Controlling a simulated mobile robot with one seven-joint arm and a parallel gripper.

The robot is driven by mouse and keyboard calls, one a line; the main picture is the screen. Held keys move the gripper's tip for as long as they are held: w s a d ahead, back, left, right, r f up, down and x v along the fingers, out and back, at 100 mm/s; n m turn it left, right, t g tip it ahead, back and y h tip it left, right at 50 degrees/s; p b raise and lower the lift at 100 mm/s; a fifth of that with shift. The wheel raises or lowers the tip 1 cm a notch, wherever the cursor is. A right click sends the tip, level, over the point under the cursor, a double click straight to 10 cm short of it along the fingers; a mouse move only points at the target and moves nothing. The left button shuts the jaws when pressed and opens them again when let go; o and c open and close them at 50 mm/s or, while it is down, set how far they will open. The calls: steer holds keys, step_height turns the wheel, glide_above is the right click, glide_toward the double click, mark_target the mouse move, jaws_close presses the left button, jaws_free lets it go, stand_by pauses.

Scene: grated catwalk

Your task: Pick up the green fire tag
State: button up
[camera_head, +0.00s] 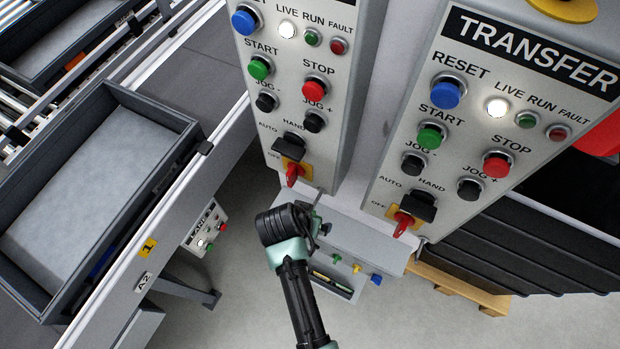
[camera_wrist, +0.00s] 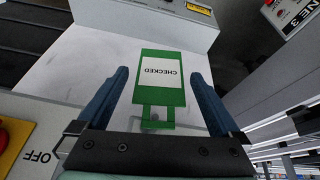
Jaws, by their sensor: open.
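The green fire tag (camera_wrist: 143,95) shows in the wrist view, with a white label reading CHECKED upside down and a slotted green end toward me. It lies against or in front of a pale grey panel; I cannot tell if it touches it. My gripper (camera_wrist: 160,76) is open, with one blue finger on each side of the tag and a gap at both sides. In the head view my gripper (camera_head: 321,225) is in front of the control panels, and the tag is not visible there, probably behind my wrist.
Two control panels with buttons and red switches stand close by, the TRANSFER panel (camera_head: 480,120) at right. A grey shelf (camera_head: 375,243) with small coloured items is beyond my gripper. A grey tray (camera_head: 90,190) sits on the conveyor at left. Open floor shows below.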

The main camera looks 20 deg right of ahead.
steer(key=shift+x, duration=1.3)
steer(key=shift+c, duration=0.2)
steer(key=c, duration=1.4)
steer(key=shift+o, duration=0.2)
steer(key=shift+r, duration=0.1)
step_height(320, 180, up, 7)
steer(key=b, duration=0.1)
steer(key=s+a+b, duration=0.3)
steer(key=s+a, duration=0.9)
steer(key=a, duration=0.3)
steer(key=shift+a, duration=0.4)
